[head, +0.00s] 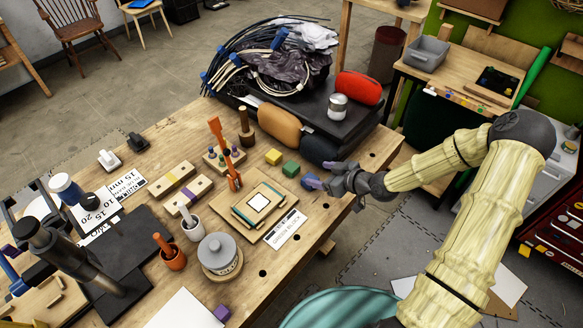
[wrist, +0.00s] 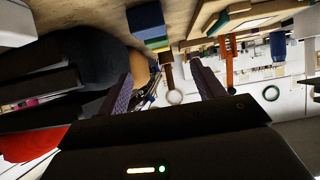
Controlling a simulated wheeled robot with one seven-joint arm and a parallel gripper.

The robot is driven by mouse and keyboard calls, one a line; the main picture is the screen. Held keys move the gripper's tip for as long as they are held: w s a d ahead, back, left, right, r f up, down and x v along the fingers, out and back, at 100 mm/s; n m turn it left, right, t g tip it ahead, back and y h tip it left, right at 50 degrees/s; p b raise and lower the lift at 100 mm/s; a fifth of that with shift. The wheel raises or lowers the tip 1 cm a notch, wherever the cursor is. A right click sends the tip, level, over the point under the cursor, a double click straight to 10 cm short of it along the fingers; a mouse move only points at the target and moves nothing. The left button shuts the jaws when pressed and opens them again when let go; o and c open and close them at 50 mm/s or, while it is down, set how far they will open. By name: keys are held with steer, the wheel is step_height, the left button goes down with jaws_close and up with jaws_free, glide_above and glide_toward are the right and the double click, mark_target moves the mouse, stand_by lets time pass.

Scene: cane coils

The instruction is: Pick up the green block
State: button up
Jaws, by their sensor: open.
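The green block (head: 290,168) sits on the wooden workbench (head: 345,185), just right of and nearer than the yellow block (head: 273,157). My gripper (head: 320,174) is to the right of the green block, apart from it, with its jaws open and nothing between them. In the wrist view, my gripper's two purple fingers (wrist: 161,72) are spread. The green block (wrist: 157,43) shows there as a thin strip, mostly hidden behind a blue block (wrist: 146,20). The yellow block is barely visible beyond them.
A wooden tray (head: 278,195) and a printed label (head: 285,229) lie left of my gripper. The bench's right edge is close.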

steer(key=p, duration=0.2)
glide_toward(292, 166)
steer(key=x, duration=0.3)
steer(key=shift+s+a+f, duration=0.1)
steer(key=shift+a+f, duration=0.1)
steer(key=shift+a, duration=0.1)
steer(key=p+x, duration=0.3)
steer(key=x, duration=0.1)
steer(key=shift+w+a+r, duration=0.1)
steer(key=shift+w, duration=0.2)
steer(key=shift+w+a+f, duration=0.25)
steer(key=shift+f, duration=0.05)
steer(key=shift+c, duration=0.2)
steer(key=c, duration=1)
